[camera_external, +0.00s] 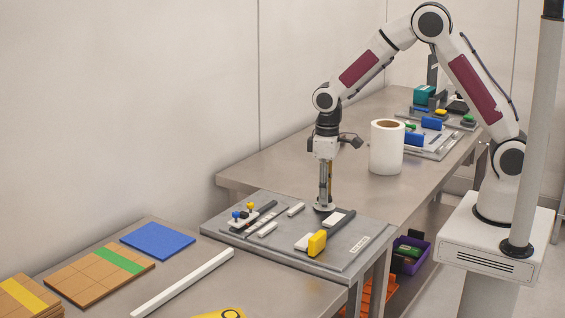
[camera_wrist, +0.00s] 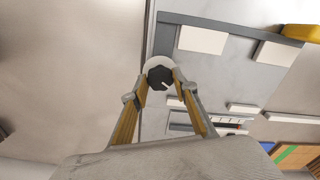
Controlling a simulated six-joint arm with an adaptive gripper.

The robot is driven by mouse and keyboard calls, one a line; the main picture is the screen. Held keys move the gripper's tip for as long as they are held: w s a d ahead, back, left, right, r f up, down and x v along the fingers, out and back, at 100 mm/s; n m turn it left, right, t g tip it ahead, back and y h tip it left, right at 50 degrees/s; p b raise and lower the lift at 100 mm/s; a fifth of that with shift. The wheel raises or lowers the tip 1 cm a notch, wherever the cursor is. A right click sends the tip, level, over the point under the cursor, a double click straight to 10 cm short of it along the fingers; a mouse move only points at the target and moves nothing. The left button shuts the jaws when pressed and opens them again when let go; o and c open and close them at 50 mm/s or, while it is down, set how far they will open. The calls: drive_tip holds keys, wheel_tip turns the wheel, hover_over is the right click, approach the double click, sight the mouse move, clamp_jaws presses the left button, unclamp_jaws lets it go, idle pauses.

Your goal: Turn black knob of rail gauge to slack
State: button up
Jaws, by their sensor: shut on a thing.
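The black knob (camera_wrist: 159,77) shows in the wrist view, with a white pointer line aimed to the lower right and a pale round dial behind it. My gripper (camera_wrist: 160,82) has its two yellow-sided fingers closed on either side of the knob. In the external view my gripper (camera_external: 324,204) points straight down at the far edge of the grey fixture plate (camera_external: 290,262). The knob is mostly hidden there behind the fingers, and a pale disc shows at their tips. Scale markings around the knob are too small to read.
On the plate stand a yellow block (camera_external: 317,243), white blocks (camera_external: 338,217), and small blue and yellow knobs (camera_external: 242,212). A white roll (camera_external: 387,148) stands on the bench behind. A blue mat (camera_external: 158,241) and a white bar (camera_external: 197,283) lie on the front table.

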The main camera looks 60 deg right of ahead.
drive_tip(key=n, duration=0.5)
drive_tip(key=shift+n, duration=0.3)
drive_tip(key=n, duration=0.5)
drive_tip(key=shift+n, duration=0.4)
drive_tip(key=o, duration=1.1)
drive_tip(key=shift+r, duration=0.2)
drive_tip(key=shift+r, duration=3.6)
